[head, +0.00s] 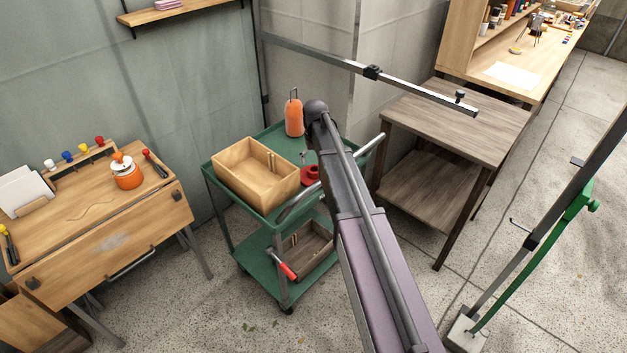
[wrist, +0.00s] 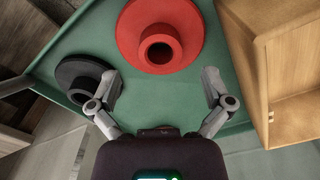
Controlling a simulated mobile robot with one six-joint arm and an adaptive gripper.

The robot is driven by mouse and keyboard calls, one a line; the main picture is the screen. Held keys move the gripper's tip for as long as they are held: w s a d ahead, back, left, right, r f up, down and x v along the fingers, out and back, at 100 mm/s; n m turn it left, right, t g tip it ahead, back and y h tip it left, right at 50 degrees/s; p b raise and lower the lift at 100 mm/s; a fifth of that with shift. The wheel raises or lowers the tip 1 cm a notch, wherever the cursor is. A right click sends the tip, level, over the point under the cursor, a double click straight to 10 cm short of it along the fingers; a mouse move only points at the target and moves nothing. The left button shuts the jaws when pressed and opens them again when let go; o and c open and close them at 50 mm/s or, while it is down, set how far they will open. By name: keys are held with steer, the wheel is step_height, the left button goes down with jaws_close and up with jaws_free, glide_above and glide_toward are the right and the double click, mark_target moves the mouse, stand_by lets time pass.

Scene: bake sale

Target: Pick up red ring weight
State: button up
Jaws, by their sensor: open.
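The red ring weight (wrist: 188,24) lies on the green cart top at the upper middle of the wrist view, a wide disc with a raised hub and a central hole. In the head view the red ring weight (head: 310,175) shows beside my arm, partly hidden. My gripper (wrist: 161,86) is open and empty, its fingers spread wide on either side, below the weight in the wrist view. No finger visibly touches the red weight. In the head view my arm hides most of the gripper.
A black ring weight (wrist: 72,74) sits close to the left finger. A wooden box (head: 258,193) stands on the green cart (head: 213,183), right of the gripper in the wrist view. An orange bottle-shaped object (head: 294,120) stands at the cart's back. A wooden table (head: 455,125) is to the right.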

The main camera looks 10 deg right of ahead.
mark_target(314, 169)
steer(key=shift+f, duration=0.15)
stand_by(0.3)
steer(key=f+b, duration=0.1)
steer(key=b, duration=0.1)
steer(key=f+b, duration=0.1)
steer(key=f, duration=0.1)
steer(key=shift+w+f+b, duration=0.25)
steer(key=shift+w+b, duration=0.1)
steer(key=shift+f+b, duration=0.75)
steer(key=shift+f, duration=0.05)
steer(key=shift+r, duration=0.1)
steer(key=c, duration=1.4)
